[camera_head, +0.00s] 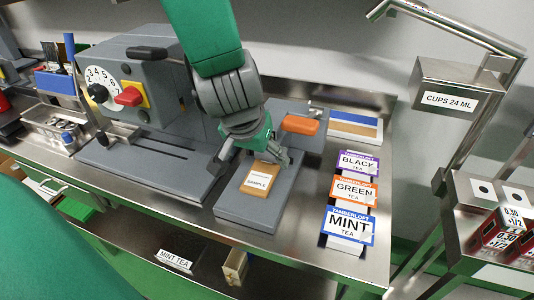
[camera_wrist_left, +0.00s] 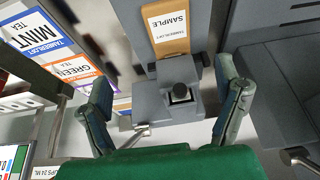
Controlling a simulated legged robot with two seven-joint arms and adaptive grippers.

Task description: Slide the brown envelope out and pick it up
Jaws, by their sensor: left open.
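The brown envelope (camera_head: 260,179) with a white SAMPLE label lies flat on a grey platform (camera_head: 240,212) in the head view. In the left wrist view the envelope (camera_wrist_left: 155,50) shows at the top middle, its near part on a grey block. My left gripper (camera_head: 253,160) hangs just behind the envelope, over the grey device. In the left wrist view my left gripper (camera_wrist_left: 168,100) has its fingers spread wide, with nothing between them but the device below. My right gripper is not in view.
A grey machine with a dial (camera_head: 100,75) stands left. An orange-handled part (camera_head: 300,124) is behind. BLACK, GREEN and MINT tea packets (camera_head: 348,226) lie to the right. A steel cup stand (camera_head: 450,95) is at far right. The table's front edge is close.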

